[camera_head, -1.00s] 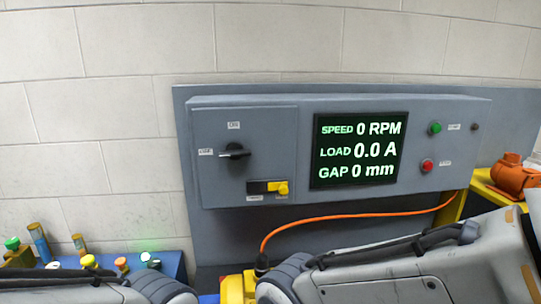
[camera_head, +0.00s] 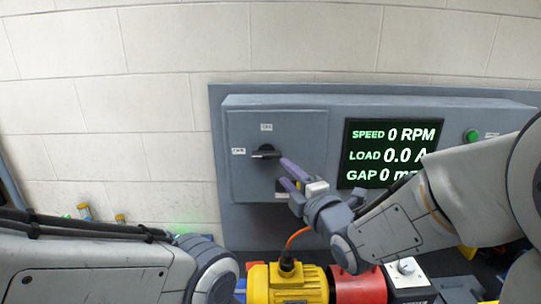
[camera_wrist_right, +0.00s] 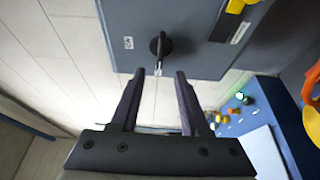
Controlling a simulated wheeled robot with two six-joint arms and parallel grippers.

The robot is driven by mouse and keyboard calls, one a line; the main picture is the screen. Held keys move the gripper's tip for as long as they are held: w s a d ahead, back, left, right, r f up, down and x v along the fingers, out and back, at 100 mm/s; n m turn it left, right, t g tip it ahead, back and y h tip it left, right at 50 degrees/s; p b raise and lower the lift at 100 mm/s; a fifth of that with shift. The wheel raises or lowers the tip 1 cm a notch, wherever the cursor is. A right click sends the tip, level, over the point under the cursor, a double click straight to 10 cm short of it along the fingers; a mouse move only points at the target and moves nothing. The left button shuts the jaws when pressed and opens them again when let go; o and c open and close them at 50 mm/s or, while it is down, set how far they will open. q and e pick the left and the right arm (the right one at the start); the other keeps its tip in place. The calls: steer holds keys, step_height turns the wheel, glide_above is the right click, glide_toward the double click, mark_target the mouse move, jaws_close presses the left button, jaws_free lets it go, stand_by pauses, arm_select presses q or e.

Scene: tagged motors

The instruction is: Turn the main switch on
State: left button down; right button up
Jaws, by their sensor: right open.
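The main switch (camera_head: 265,152) is a black rotary knob on the left door of the grey control panel (camera_head: 302,130). Its handle lies horizontal in the head view, in line with the small label at its left. Another small label is above it; their text is hard to read. My right gripper (camera_head: 284,171) is open and empty, with its purple fingers pointing at the panel just right of and below the knob. In the right wrist view the knob (camera_wrist_right: 160,45) shows just beyond the gap between the fingertips (camera_wrist_right: 160,74), apart from them. My left gripper is out of view.
The display (camera_head: 392,153) reads zero speed and load. A green button (camera_head: 471,135) is right of it. A yellow motor (camera_head: 285,284) with an orange cable stands below the panel. A yellow handle (camera_wrist_right: 236,5) on the panel shows in the wrist view; several colored parts (camera_wrist_right: 222,118) stand nearby.

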mark_target(268, 157)
steer(key=p+x, duration=0.4)
steer(key=x, duration=0.4)
steer(key=shift+r, duration=0.1)
steer(key=shift+p+x, duration=0.35)
steer(key=shift+x, duration=0.5)
jaws_close()
